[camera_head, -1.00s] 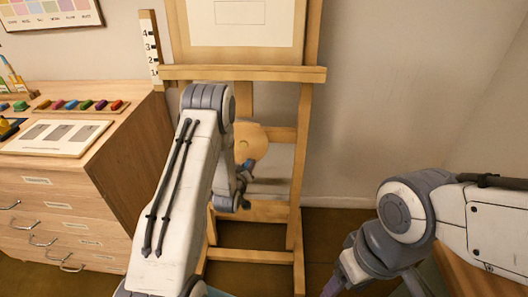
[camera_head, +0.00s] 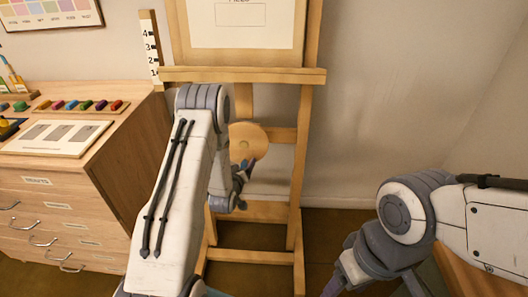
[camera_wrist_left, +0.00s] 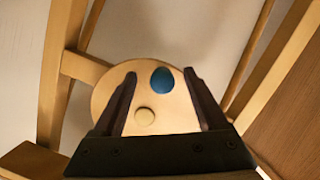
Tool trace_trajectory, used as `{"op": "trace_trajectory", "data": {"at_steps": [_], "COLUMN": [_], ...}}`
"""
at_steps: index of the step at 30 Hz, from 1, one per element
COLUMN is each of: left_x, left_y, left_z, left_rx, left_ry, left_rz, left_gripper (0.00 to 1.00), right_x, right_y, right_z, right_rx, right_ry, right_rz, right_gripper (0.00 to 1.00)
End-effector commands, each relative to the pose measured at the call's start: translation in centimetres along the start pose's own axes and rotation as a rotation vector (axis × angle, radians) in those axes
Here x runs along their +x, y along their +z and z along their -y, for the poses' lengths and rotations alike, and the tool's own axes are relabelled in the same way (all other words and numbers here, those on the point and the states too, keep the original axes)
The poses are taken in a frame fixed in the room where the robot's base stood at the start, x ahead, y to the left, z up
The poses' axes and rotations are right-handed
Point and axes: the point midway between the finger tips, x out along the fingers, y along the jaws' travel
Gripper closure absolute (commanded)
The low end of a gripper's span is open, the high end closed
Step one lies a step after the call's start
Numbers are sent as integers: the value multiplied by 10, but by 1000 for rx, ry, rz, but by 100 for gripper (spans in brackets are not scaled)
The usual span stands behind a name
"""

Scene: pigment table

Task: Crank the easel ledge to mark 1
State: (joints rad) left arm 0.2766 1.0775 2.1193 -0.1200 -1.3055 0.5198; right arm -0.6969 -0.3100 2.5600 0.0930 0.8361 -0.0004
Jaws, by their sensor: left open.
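The easel ledge (camera_head: 240,75) is a level wooden bar below the white panel. Its left end is beside the lowest mark, 1, of the numbered scale (camera_head: 150,48). A round wooden crank disc (camera_head: 248,140) is below the ledge; it also shows in the left wrist view (camera_wrist_left: 112,95), with a pale centre hub (camera_wrist_left: 145,115) and a blue knob (camera_wrist_left: 162,80). My left gripper (camera_head: 242,180) is at the disc's lower edge. In the left wrist view the gripper (camera_wrist_left: 160,74) is open, its fingers either side of the knob with gaps. My right gripper (camera_head: 333,286) is low, partly cut off.
A wooden drawer cabinet (camera_head: 105,150) stands left of the easel, with pigment blocks (camera_head: 88,105) and a swatch board (camera_head: 55,137) on top. The easel's right leg (camera_head: 300,170) is close to the disc.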

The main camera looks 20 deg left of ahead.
Motion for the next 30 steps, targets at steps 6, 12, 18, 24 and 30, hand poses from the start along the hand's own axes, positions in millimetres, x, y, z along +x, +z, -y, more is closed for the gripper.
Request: {"op": "trace_trajectory", "data": {"at_steps": [6,12,18,24,30], "left_x": [-19,-38,-58,-77,-87], "left_y": [5,11,16,21,23], "left_z": [0,1,1,1,1], "left_rx": [-1,0,0,0,0], "left_ry": [-2,-3,-3,-3,-1], "left_rz": [3,4,5,5,2], "left_gripper": [25,25,25,25,25], "right_x": [-3,-4,-4,-2,-2], "right_y": [0,0,0,0,0], "right_z": [0,0,0,0,0], "right_rx": [0,0,0,0,0], "right_ry": [0,0,0,0,0], "right_rz": [0,0,0,0,0], "right_gripper": [33,33,33,33,33]}}
